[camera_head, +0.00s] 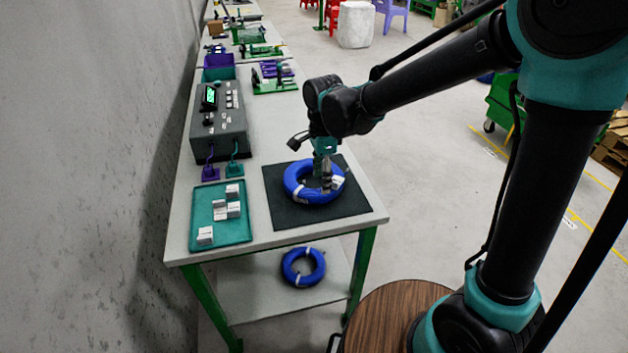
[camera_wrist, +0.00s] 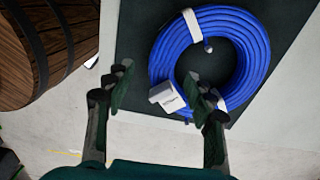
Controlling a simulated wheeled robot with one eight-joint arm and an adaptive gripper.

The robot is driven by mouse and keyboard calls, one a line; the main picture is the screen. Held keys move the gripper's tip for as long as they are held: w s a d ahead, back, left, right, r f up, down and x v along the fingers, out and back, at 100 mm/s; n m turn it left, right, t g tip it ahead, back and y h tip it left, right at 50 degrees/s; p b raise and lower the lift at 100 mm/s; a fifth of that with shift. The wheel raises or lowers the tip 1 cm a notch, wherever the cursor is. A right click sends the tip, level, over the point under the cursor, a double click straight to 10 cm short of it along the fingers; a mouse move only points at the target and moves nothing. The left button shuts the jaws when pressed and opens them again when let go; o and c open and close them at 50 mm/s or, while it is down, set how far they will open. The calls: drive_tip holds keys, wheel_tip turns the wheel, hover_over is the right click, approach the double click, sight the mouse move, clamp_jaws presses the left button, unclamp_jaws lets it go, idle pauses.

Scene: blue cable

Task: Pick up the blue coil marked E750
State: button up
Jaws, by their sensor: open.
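A blue cable coil (camera_head: 299,188) lies flat on a dark mat (camera_head: 349,202) near the front of the table. It also shows in the wrist view (camera_wrist: 246,50), with white ties and a white tag (camera_wrist: 166,97); the print on the tag is too small to read. My gripper (camera_head: 326,186) points down over the coil's right side in the head view. In the wrist view my gripper (camera_wrist: 165,110) is open, its two fingers apart near the coil's tagged side. Whether the fingers touch the coil I cannot tell.
A second blue coil (camera_head: 303,267) lies on the lower shelf (camera_head: 245,300). A teal tray (camera_head: 217,236) with several small white boxes and a grey control box (camera_head: 220,130) stand to the left. A wooden drum (camera_head: 385,310) is at the front right. A wall runs along the left.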

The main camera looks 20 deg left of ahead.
drive_tip(key=shift+w+a+f, duration=0.1)
drive_tip(key=shift+w+f, duration=0.05)
drive_tip(key=shift+f, duration=1.45)
drive_tip(key=shift+w+a+f, duration=0.1)
drive_tip(key=shift+f, duration=1.45)
drive_tip(key=shift+c, duration=0.4)
clamp_jaws()
